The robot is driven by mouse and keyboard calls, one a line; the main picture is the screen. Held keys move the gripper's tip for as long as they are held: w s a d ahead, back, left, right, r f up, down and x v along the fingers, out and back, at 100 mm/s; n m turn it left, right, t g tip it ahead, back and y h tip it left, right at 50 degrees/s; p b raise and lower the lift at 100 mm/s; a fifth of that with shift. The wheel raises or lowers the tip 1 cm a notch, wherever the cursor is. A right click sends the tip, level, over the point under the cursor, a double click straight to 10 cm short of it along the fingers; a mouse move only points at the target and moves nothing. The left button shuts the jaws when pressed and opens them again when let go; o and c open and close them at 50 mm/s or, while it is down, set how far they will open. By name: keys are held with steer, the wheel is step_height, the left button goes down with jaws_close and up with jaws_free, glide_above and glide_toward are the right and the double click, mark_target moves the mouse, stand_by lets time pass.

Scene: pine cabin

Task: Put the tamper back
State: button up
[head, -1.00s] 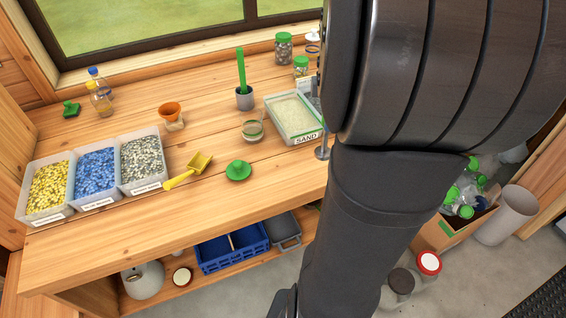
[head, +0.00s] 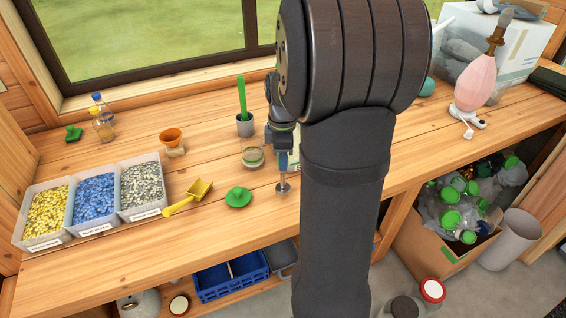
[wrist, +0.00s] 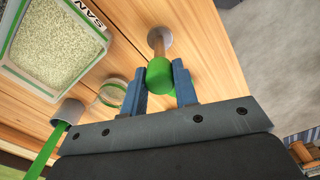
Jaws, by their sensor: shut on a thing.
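The tamper is in my gripper (head: 283,160), with its grey disc foot (head: 283,187) pointing down above the front part of the bench. In the wrist view my gripper (wrist: 160,84) has its blue fingers shut on the tamper's green ball knob (wrist: 160,76). A short wooden shaft (wrist: 158,42) leads to the grey disc foot. I cannot tell whether the foot touches the wood. No distinct stand for the tamper can be made out.
A glass jar with sand (head: 252,157), a green knobbed piece (head: 238,197) and a yellow scoop (head: 190,196) lie left. A grey cup with a green stick (head: 245,125) stands behind. The sand tray (wrist: 58,38) is mostly hidden by my arm in the head view. Bare wood lies in front.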

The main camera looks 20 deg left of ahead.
steer(key=shift+f, duration=1.05)
steer(key=shift+f, duration=0.15)
steer(key=o, duration=1)
step_height(320, 180, up, 12)
steer(key=shift+r, duration=0.2)
